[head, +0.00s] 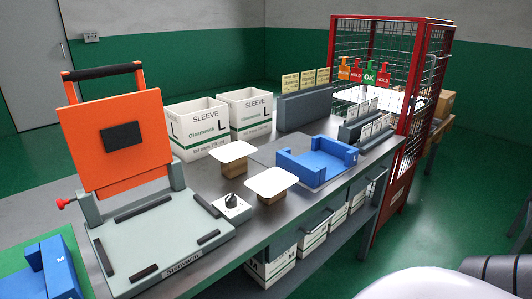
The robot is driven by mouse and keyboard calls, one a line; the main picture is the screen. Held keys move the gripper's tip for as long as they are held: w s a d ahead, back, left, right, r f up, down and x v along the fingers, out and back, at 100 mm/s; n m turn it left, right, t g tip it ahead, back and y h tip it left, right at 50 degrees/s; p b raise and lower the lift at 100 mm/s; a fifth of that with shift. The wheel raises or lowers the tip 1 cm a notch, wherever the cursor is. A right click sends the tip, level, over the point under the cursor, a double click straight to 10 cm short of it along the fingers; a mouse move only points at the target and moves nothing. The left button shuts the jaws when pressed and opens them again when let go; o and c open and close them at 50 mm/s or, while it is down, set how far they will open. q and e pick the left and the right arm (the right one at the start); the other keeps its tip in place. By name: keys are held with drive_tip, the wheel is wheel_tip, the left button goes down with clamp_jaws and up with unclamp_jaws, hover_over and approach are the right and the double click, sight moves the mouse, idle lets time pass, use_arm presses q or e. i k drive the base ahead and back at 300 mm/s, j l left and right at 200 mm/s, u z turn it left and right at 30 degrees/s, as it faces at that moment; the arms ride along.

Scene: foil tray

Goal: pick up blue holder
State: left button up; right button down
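A blue holder (318,165), a block with raised sides and an open recess, sits on the grey bench right of centre. A second blue block-shaped holder (52,272) marked M shows at the lower left, cut off by the picture edge, on a green surface. I cannot tell from the task line which one is meant. Neither of my grippers is in view.
An orange-lidded grey press (165,235) fills the left of the bench (290,215). Two white sleeve boxes (250,113) stand behind two small white-topped stands (272,182). Grey card racks (305,108) and a red wire cage (405,130) stand right.

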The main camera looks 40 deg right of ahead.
sight(328, 158)
drive_tip(key=z, duration=1.8)
drive_tip(key=i+l, duration=0.45)
